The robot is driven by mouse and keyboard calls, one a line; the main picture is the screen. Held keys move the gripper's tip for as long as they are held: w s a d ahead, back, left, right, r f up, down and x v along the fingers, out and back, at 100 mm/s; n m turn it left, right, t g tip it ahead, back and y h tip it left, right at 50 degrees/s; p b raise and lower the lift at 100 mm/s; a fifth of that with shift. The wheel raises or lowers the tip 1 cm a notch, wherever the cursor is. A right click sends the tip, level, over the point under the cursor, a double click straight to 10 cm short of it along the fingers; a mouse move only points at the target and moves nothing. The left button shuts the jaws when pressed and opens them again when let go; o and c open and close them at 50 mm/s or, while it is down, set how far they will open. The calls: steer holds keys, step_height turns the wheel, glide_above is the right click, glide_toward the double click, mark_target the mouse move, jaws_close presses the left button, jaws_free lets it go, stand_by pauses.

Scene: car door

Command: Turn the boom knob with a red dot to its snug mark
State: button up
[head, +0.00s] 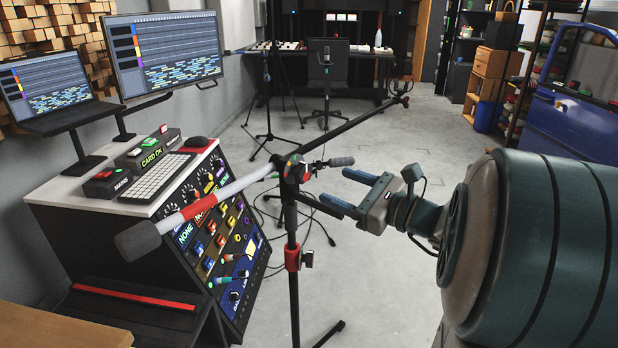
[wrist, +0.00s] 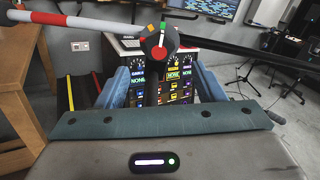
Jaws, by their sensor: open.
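The boom knob (wrist: 159,53) shows a red dot in the wrist view, on the dark boom joint. A pale pointer rises from the dot towards a green mark (wrist: 163,28); an orange mark (wrist: 150,28) is to its left. I cannot read which mark is snug. In the head view the boom joint (head: 291,172) tops the stand, and the knob's face is not clear. My gripper (head: 332,185) is open and empty, right of the joint, its fingers pointing at it. In the wrist view its blue fingers (wrist: 165,76) stand apart, the joint between and beyond them.
The boom (head: 222,194) slants across, its grey counterweight (head: 137,241) at lower left. A black handle (head: 341,161) juts right from the joint near my fingers. A red collar (head: 292,257) is lower on the stand.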

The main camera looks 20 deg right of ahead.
mark_target(306, 174)
steer(key=x, duration=0.8)
steer(key=shift+w+a+b, duration=0.2)
steer(key=shift+b, duration=0.2)
steer(key=c, duration=1)
